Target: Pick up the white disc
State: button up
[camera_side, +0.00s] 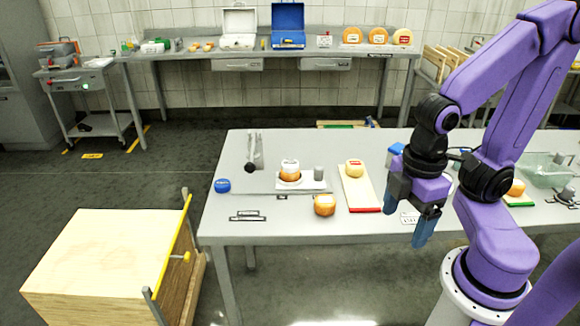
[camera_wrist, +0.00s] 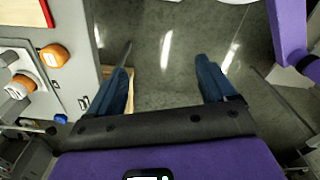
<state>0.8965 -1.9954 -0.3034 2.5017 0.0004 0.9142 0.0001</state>
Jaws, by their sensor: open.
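A pale, whitish round piece (camera_side: 289,165), which looks like the white disc, sits on top of an orange cheese wheel (camera_side: 289,174) on a small white board. In the wrist view, a white round (camera_wrist: 17,90) shows at the left edge beside an orange wheel (camera_wrist: 55,54). My gripper (camera_side: 426,226) has blue fingers pointing down near the table's front edge, well to the right of the disc. In the wrist view, the fingers (camera_wrist: 166,78) are wide apart with only floor between them. It is open and empty.
On the grey table (camera_side: 310,225) are an orange wheel (camera_side: 324,205), a yellow wheel (camera_side: 354,168) on a cutting board (camera_side: 361,195), a grey cylinder (camera_side: 318,173), a blue round (camera_side: 222,185) and an upright metal tool (camera_side: 254,150). A wooden box (camera_side: 105,255) stands at front left.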

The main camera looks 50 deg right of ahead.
jog(key=w+f+n+t+h, duration=0.35)
jog(key=w+n+h, duration=0.35)
jog(key=w, duration=1.2)
jog(key=n+t+h, duration=0.4)
jog(key=n+h, duration=0.1)
send_near(290, 164)
jog(key=x, duration=0.4)
jog(key=shift+a+f, duration=0.1)
jog(key=shift+x, duration=2.65)
jog(key=shift+r, duration=0.25)
jog(key=c, duration=1.1)
jog(key=shift+r, duration=0.15)
